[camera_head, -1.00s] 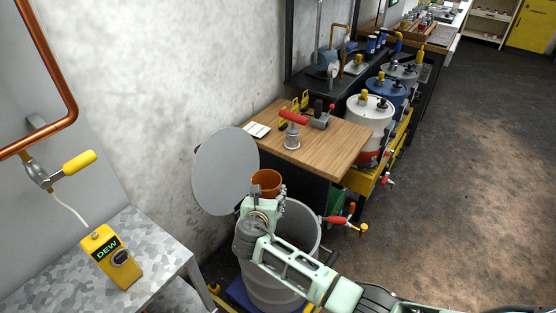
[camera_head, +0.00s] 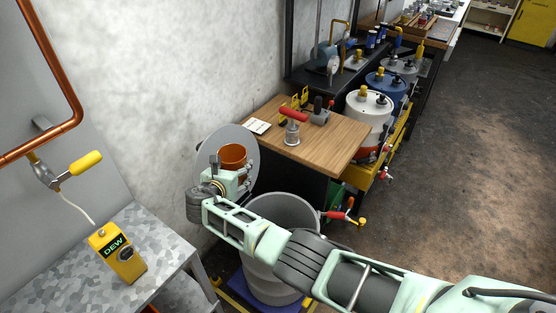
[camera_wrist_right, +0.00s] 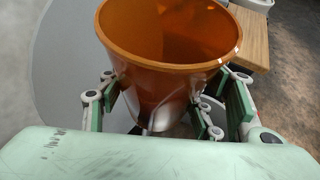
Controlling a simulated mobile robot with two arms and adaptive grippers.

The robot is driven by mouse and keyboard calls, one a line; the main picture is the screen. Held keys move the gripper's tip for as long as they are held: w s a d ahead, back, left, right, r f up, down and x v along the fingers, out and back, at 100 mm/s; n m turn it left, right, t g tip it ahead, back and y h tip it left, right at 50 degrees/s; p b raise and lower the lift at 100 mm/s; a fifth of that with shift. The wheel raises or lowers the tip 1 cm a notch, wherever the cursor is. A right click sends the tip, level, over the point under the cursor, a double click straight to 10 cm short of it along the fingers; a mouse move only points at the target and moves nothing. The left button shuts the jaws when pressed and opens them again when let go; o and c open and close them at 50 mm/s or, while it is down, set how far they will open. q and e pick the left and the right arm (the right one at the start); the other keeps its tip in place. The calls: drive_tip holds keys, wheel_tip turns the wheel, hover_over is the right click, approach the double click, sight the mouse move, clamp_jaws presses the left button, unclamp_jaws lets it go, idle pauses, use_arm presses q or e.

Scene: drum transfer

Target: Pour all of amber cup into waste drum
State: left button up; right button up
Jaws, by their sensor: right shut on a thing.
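The amber cup (camera_head: 233,155) is upright, or close to it, in my right gripper (camera_head: 231,172), which is shut on it. In the right wrist view the amber cup (camera_wrist_right: 168,75) sits between the two fingers of the gripper (camera_wrist_right: 165,115); I see no clear contents inside. The waste drum (camera_head: 283,215) is a grey open drum below and to the right of the cup. Its round grey lid (camera_head: 210,150) stands open behind the cup. My forearm crosses in front of the drum and hides part of it. My left gripper is not in view.
A wooden bench (camera_head: 325,145) with a red-handled tool (camera_head: 292,125) stands right behind the drum. A metal table (camera_head: 150,255) with a yellow DEW device (camera_head: 117,252) is at left. White and blue drums (camera_head: 368,115) line the back. The floor at right is clear.

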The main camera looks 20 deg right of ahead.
sight(243, 160)
drive_tip(key=shift+s+d+r+m+p, duration=0.15)
drive_tip(key=shift+r+m+p, duration=0.3)
drive_tip(key=shift+p, duration=0.4)
drive_tip(key=shift+s+d+r+m+y+p, duration=0.1)
drive_tip(key=shift+d+r+m+y+p, duration=0.15)
drive_tip(key=shift+r+m+y+p, duration=0.4)
drive_tip(key=shift+s+d+r+m+t+y+p, duration=0.15)
drive_tip(key=shift+d+r+m+t+y+p, duration=0.2)
drive_tip(key=shift+m+t+y+p, duration=0.25)
drive_tip(key=shift+s+d+r+m+y, duration=0.2)
drive_tip(key=shift+d+r+m+y, duration=0.25)
drive_tip(key=shift+d+r+m, duration=0.15)
drive_tip(key=shift+r+m+t+y, duration=0.4)
drive_tip(key=shift+r, duration=0.15)
drive_tip(key=shift+r, duration=0.15)
drive_tip(key=shift+r+m+t+y+b, duration=0.35)
drive_tip(key=shift+m+b, duration=0.15)
drive_tip(key=shift+b, duration=0.1)
drive_tip(key=shift+a+r+m+t+y+b, duration=0.1)
drive_tip(key=shift+r+m+t+y+b, duration=0.2)
drive_tip(key=shift+r+m+b, duration=0.6)
